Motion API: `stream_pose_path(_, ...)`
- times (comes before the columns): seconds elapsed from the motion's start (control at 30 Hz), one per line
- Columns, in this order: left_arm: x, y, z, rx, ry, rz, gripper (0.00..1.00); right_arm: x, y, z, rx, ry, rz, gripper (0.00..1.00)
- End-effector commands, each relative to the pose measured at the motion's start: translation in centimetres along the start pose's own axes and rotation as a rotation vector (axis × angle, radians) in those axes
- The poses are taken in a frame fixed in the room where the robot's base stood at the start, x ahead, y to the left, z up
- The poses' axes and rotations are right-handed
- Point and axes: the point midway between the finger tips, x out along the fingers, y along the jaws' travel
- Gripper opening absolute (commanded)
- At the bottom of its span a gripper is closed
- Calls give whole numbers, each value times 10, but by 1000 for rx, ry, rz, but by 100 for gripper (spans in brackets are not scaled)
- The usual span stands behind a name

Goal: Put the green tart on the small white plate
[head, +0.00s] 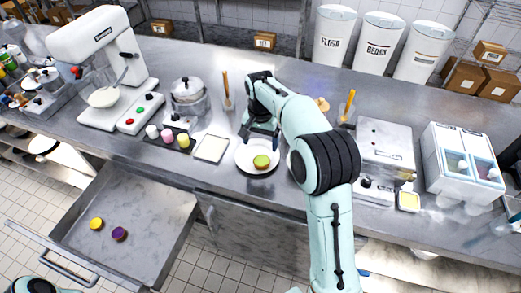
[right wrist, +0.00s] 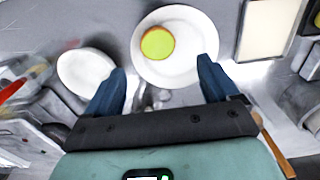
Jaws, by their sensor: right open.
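The green tart (head: 261,161), green-topped with a yellowish rim, sits on a round white plate (head: 243,165) on the steel counter. The right wrist view shows the tart (right wrist: 157,43) and this plate (right wrist: 190,70) ahead of my fingers. A second, smaller-looking empty white plate (right wrist: 84,73) lies to the left there; in the head view my right arm hides most of it. My right gripper (head: 261,135) is open and empty, above the far side of the tart's plate; its fingers show in the wrist view (right wrist: 160,80).
A white square board (head: 211,148) and a dark tray with several small coloured pieces (head: 153,140) lie left of the plate. A metal machine (head: 386,145) stands right. An open drawer (head: 135,200) below holds a yellow tart (head: 96,223) and a purple tart (head: 119,234).

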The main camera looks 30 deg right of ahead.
Motion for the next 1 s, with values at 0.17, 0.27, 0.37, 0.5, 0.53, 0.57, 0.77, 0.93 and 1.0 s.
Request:
stream_pose_path(0.17, -8, 6, -8, 4, 10, 4, 43, -34, -2, 0, -2, 2, -4, 88)
stream_pose_path(0.27, -9, 7, -10, 4, 12, 4, 43, -42, -1, 0, -2, 1, -3, 88)
stream_pose_path(0.37, -10, 7, -10, 5, 13, 4, 43, -46, -1, 0, -2, 1, -2, 88)
stream_pose_path(0.5, -10, 7, -10, 4, 12, 4, 43, -46, 0, 0, -1, 0, -1, 88)
stream_pose_path(0.53, -9, 7, -10, 4, 12, 4, 43, -46, 0, 0, -1, 0, -1, 88)
stream_pose_path(0.57, -9, 7, -10, 4, 12, 4, 43, -46, 0, 0, -1, 0, -1, 88)
stream_pose_path(0.77, -9, 7, -10, 4, 12, 4, 43, -46, 0, 0, -1, 0, -1, 88)
stream_pose_path(0.93, -9, 7, -10, 4, 12, 4, 43, -46, 0, 0, -1, 0, -1, 88)
stream_pose_path(1.0, -9, 7, -10, 4, 12, 4, 43, -46, 0, 0, -1, -1, -1, 88)
